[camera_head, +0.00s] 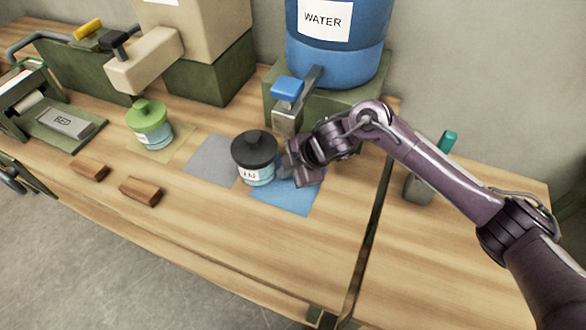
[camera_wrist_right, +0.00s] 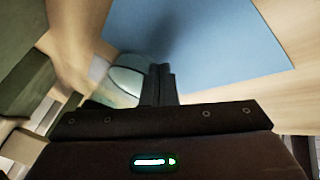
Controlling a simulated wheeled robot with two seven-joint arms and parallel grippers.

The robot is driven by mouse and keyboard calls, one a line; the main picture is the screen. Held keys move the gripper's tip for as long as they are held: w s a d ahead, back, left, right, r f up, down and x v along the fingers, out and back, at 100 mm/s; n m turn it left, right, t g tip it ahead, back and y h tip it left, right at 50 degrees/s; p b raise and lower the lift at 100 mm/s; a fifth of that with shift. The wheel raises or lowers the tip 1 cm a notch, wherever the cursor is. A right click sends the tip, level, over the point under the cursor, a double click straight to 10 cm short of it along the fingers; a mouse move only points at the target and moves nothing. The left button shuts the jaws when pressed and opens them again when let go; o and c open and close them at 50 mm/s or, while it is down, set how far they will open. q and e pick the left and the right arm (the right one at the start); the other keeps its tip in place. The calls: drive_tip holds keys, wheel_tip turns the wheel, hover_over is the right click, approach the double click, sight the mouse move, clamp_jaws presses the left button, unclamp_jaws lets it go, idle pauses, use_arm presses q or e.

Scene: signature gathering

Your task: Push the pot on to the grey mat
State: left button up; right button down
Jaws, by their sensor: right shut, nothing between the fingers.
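The pot with a black lid (camera_head: 256,158) stands upright between the grey mat (camera_head: 211,161) and the blue mat (camera_head: 290,197), across the gap at the left edge of the blue one. My right gripper (camera_head: 287,168) is shut and empty, low over the blue mat, close against the pot's right side. Whether it touches the pot is hard to tell. In the right wrist view, the shut fingers (camera_wrist_right: 160,85) are beside the pot's pale, glassy side (camera_wrist_right: 127,80), with the blue mat (camera_wrist_right: 215,40) beyond. My left gripper is not in view.
A second pot with a green lid (camera_head: 150,124) stands on a tan mat to the left. Two wooden blocks (camera_head: 141,191) lie near the front edge. The blue water barrel (camera_head: 336,45) and its tap stand behind. A gap splits the table at right.

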sight(274, 166)
drive_tip(key=shift+w+a, duration=0.3)
drive_tip(key=shift+a, duration=0.3)
drive_tip(key=shift+w+a, duration=0.25)
drive_tip(key=shift+a, duration=0.35)
drive_tip(key=shift+a+r+b, duration=0.15)
drive_tip(key=shift+a+b, duration=0.05)
drive_tip(key=shift+b, duration=0.1)
